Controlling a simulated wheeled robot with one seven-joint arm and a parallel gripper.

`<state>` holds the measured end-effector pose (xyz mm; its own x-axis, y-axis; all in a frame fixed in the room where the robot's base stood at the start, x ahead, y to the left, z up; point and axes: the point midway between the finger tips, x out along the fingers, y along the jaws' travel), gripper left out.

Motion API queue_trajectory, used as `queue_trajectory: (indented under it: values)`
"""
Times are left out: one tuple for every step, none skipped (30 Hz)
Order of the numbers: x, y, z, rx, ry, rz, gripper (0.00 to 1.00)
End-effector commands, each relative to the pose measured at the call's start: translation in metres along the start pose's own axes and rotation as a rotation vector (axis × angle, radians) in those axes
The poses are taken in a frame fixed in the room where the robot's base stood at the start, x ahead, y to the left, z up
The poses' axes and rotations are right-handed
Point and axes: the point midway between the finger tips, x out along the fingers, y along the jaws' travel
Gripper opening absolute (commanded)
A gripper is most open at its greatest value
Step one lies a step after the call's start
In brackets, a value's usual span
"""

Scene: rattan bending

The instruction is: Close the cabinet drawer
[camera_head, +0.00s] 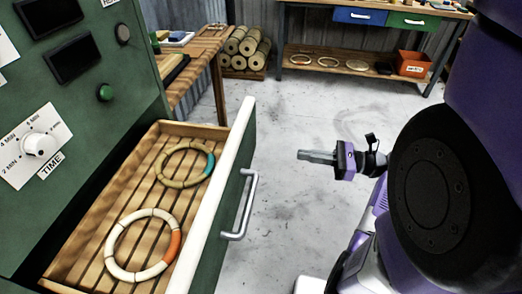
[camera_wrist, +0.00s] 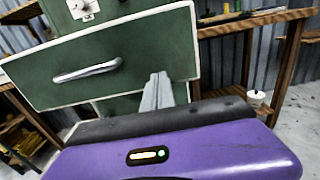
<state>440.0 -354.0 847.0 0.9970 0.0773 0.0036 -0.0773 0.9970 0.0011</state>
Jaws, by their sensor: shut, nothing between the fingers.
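The cabinet drawer (camera_head: 225,190) is green with a white top edge and stands pulled out of the green cabinet (camera_head: 75,120). Its slatted wooden floor holds a white ring with an orange part (camera_head: 112,262) and a tan ring with a blue part (camera_head: 172,184). The metal handle (camera_head: 246,205) is on the drawer's outer face. My gripper (camera_head: 302,155) is shut and empty, to the right of the drawer front and apart from it. In the wrist view, the drawer front (camera_wrist: 130,60) with its handle (camera_wrist: 87,72) lies beyond my shut fingers (camera_wrist: 157,92).
A wooden table (camera_head: 205,42) stands behind the cabinet, with rolled bundles (camera_head: 240,45) beside it. A workbench (camera_head: 330,68) at the back has rings and an orange box (camera_head: 413,63) on its lower shelf. The grey floor (camera_head: 290,110) between is clear.

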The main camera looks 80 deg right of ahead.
Motion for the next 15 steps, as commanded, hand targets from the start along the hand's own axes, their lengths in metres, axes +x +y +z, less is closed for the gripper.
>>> queue_trajectory:
  values:
    - [0.007,0.001,-0.001,0.001,0.001,0.004,0.0]
    - [0.011,0.001,-0.001,0.0,0.002,0.005,0.0]
    - [0.018,0.002,-0.001,0.001,0.002,0.005,0.0]
    - [0.023,0.002,-0.001,0.001,0.002,0.006,0.0]
    - [0.029,0.002,-0.001,0.001,0.003,0.006,0.0]
    - [0.036,0.002,-0.001,0.0,0.003,0.006,0.0]
    - [0.043,0.002,-0.001,0.0,0.003,0.005,0.0]
    - [0.049,0.002,-0.001,0.0,0.003,0.006,0.0]
    - [0.057,0.002,-0.002,0.0,0.003,0.006,0.0]
    - [0.063,0.002,-0.002,0.0,0.003,0.005,0.0]
    - [0.069,0.002,-0.002,0.0,0.003,0.006,0.0]
    - [0.076,0.002,-0.002,0.0,0.003,0.004,0.0]
    - [0.082,0.002,-0.002,0.0,0.004,0.005,0.0]
    - [0.088,0.002,-0.002,-0.001,0.004,0.004,0.0]
    - [0.095,0.002,-0.002,-0.001,0.004,0.004,0.0]
